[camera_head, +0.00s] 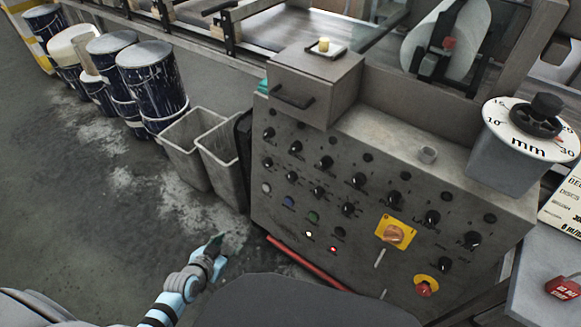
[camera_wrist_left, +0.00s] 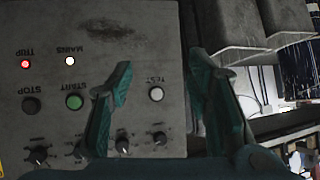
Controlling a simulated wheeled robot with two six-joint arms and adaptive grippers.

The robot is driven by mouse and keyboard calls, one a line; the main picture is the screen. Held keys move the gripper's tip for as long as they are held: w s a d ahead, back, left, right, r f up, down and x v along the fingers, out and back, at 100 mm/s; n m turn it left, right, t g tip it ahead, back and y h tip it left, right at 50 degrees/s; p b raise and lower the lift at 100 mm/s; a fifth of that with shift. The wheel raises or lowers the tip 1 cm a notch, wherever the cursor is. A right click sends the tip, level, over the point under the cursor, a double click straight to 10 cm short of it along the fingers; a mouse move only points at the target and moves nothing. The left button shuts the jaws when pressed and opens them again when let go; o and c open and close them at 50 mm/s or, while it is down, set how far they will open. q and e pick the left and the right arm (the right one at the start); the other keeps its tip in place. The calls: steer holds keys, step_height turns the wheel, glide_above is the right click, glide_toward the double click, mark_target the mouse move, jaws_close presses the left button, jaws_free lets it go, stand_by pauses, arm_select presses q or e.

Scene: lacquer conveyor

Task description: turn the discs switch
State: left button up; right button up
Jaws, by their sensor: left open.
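The grey control panel (camera_head: 350,272) carries rows of black rotary knobs, one of them a black knob (camera_head: 326,162) in the upper row. The knob labels are too small to read, so I cannot tell which is the discs switch. My left gripper (camera_head: 218,247) is open and empty, low and left of the panel, apart from the knobs. In the left wrist view, the panel appears upside down behind my open teal fingers (camera_wrist_left: 160,88). A white TEST button (camera_wrist_left: 156,94) shows between them, with black knobs (camera_wrist_left: 159,138) below. My right gripper is not in view.
An orange rotary switch (camera_head: 394,234) on a yellow plate and a red knob (camera_head: 424,288) are lower right on the panel. Grey bins (camera_head: 185,150) and dark blue drums (camera_head: 150,80) stand left. A drawer box (camera_head: 315,85) sits above. Floor before the bins is clear.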

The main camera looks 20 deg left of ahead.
arm_select(q)
steer(key=w+d+r+m+t+h+b, duration=0.2)
steer(key=w+d+r+t+b, duration=0.15)
steer(key=w+r, duration=0.35)
steer(key=m+t+h+b, duration=0.3)
steer(key=m+h, duration=0.1)
glide_toward(292, 151)
steer(key=x, duration=0.4)
steer(key=shift+w, duration=0.15)
steer(key=b+x, duration=0.1)
steer(key=x, duration=0.4)
steer(key=shift+w+d, duration=0.1)
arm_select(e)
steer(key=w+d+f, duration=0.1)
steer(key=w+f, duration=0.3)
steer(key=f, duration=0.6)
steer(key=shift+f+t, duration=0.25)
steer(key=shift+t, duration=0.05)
arm_select(q)
steer(key=shift+f, duration=0.1)
jaws_close()
steer(key=shift+n, duration=0.3)
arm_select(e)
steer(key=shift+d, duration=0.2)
